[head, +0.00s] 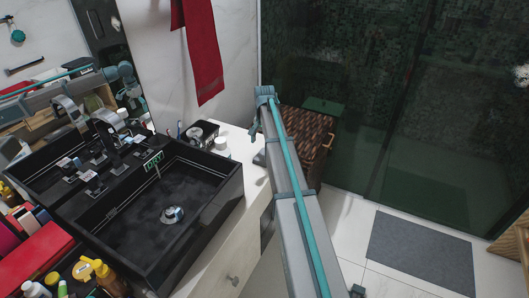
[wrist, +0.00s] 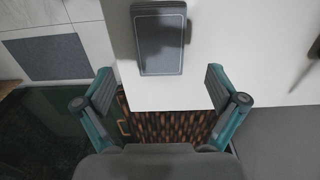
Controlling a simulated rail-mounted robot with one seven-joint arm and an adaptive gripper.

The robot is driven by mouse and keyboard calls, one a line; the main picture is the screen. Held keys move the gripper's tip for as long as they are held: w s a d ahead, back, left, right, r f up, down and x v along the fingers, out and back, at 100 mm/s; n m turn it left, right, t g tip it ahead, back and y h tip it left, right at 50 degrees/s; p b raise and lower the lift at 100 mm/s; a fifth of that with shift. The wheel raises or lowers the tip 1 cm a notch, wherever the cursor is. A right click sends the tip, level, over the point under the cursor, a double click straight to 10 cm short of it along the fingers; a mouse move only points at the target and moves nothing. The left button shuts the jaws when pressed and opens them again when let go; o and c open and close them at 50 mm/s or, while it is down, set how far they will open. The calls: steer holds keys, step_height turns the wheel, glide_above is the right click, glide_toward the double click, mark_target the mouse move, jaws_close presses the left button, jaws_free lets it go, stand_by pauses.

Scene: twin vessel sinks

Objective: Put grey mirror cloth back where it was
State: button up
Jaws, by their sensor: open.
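A dark grey rectangle with rounded corners and a pale border line, which looks like the folded grey mirror cloth (wrist: 160,42), lies on the white counter (wrist: 240,40) in the wrist view. My gripper (wrist: 160,73) is open and empty. Its two fingers stand wide apart, left and right of the cloth's near end, and do not touch it. In the head view my gripper (head: 256,134) is above the counter's far right end, partly hidden by my arm. A small grey patch beside my arm there may be the cloth, but I cannot tell.
A black sink (head: 150,215) fills the counter's left part, with a dark container (head: 200,134) and a white jar (head: 221,144) behind it. A brown woven basket (head: 308,135) stands beyond the counter end. A red towel (head: 203,50) hangs above. A grey mat (head: 420,250) lies on the floor.

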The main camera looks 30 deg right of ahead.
mark_target(264, 154)
step_height(264, 154, up, 7)
steer(key=shift+f+b, duration=0.2)
steer(key=shift+b, duration=0.1)
